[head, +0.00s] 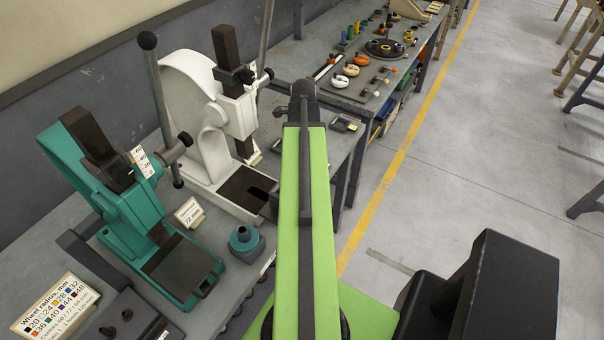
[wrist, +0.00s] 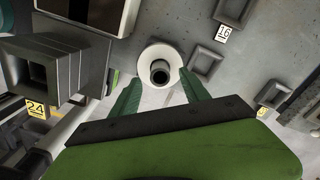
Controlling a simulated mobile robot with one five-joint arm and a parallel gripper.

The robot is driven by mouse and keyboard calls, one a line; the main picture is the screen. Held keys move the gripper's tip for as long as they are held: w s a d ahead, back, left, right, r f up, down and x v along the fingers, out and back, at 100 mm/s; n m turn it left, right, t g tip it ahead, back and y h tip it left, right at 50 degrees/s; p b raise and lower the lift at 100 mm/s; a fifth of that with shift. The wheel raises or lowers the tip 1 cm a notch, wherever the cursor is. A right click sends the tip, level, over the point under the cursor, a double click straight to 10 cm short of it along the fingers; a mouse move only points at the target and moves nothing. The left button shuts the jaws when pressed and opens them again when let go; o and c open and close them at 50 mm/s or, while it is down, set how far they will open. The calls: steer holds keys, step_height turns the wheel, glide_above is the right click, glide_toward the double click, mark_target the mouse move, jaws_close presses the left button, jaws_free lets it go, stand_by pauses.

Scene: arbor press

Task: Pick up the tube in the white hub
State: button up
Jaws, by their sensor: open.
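In the wrist view a round white hub (wrist: 149,55) lies on the grey bench, with a short dark tube (wrist: 160,73) standing in its middle. The tube's open top end faces my camera. My gripper (wrist: 162,75) is open, its two teal fingers apart, one on each side of the hub and tube in the picture. I cannot tell whether the fingertips are level with the tube or above it. Nothing is held between them. In the head view my green arm hides the gripper, and I do not see the hub there.
A teal arbor press (head: 115,205) and a white arbor press (head: 195,110) stand on the left bench in the head view. A teal hub (head: 246,243) sits near its front edge. Dark square frames (wrist: 206,63) lie beside the white hub.

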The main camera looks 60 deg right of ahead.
step_height(320, 180, down, 4)
steer(key=b, duration=0.2)
steer(key=shift+b, duration=0.4)
jaws_close()
